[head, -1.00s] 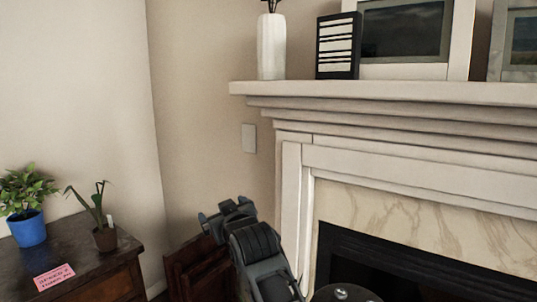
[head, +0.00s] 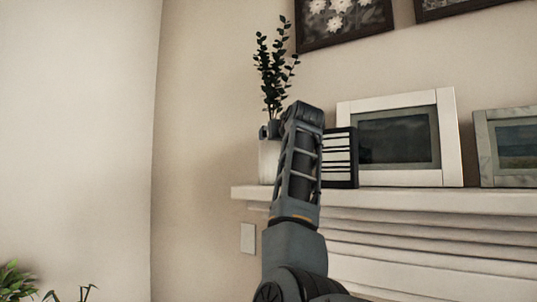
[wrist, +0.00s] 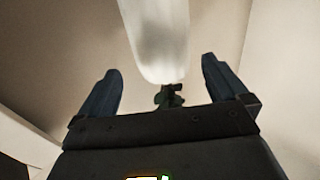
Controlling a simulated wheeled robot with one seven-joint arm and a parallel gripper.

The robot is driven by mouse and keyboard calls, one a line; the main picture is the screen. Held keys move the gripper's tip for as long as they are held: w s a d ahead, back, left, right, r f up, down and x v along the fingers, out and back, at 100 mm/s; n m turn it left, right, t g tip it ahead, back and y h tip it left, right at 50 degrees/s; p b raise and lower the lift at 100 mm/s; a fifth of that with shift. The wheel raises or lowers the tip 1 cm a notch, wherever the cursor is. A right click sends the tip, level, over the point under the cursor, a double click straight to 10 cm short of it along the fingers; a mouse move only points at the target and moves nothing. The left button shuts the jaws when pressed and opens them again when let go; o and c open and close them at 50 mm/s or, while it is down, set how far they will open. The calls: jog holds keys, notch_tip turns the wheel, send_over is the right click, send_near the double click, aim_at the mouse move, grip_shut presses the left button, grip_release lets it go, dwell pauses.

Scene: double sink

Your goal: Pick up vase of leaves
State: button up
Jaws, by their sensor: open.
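The vase of leaves (head: 268,162) is a white vase with dark green leafy stems. It stands upright at the left end of the mantel in the head view. My arm hides its right side. In the wrist view the white vase (wrist: 160,35) appears at the top, lined up with the gap between my fingers, with some dark leaves (wrist: 168,97) below it. My gripper (wrist: 161,68) is open, with one dark finger on each side of the gap. I see no contact, and cannot tell how far the vase reaches between the fingers.
A black striped block (head: 340,158) stands close to the vase's right on the mantel (head: 400,200). A white picture frame (head: 447,140) and a grey frame (head: 505,112) stand further right. Dark-framed flower pictures (head: 345,40) hang above. The wall left of the vase is bare.

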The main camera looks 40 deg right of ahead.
aim_at(269, 151)
jog(key=p+x, duration=0.2)
jog(key=x, duration=0.5)
jog(key=shift+d+p, duration=0.2)
jog(key=shift+p, duration=0.1)
jog(key=shift+s, duration=0.1)
jog(key=shift+c, duration=0.2)
jog(key=c, duration=1.6)
jog(key=shift+r, duration=0.15)
jog(key=shift+c, duration=0.5)
